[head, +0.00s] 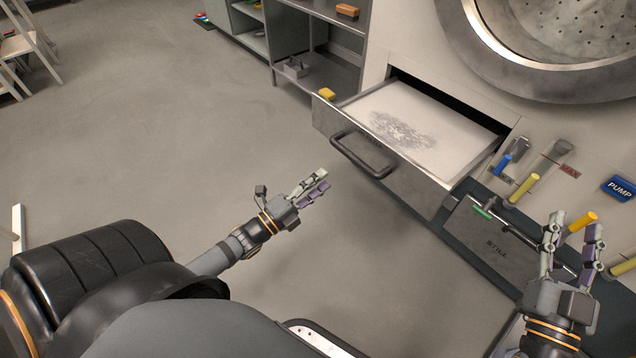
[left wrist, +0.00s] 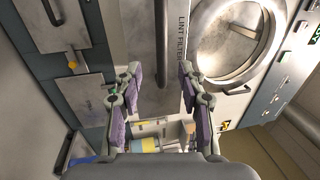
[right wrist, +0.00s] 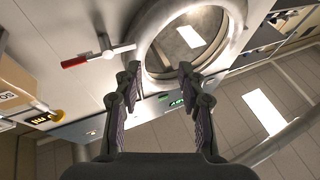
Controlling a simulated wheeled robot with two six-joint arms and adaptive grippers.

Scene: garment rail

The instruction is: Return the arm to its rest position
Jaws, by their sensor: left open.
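My left gripper (head: 312,187) is open and empty in the head view, over bare floor in front of the open drawer. In the left wrist view its two fingers (left wrist: 160,88) stand apart with nothing between them. The drawer (head: 400,178) is pulled out of the machine, with a dark bar handle (head: 362,156) and a patch of grey lint (head: 402,130) inside. My right gripper (head: 574,236) is at the lower right in front of the machine's panel. Its fingers are apart and empty, also in the right wrist view (right wrist: 158,82).
A round metal door (head: 480,45) is at the upper right. Levers with blue (head: 503,164) and yellow (head: 523,189) grips and a blue PUMP label (head: 619,188) are on the panel. A grey shelf unit (head: 318,68) stands behind the drawer.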

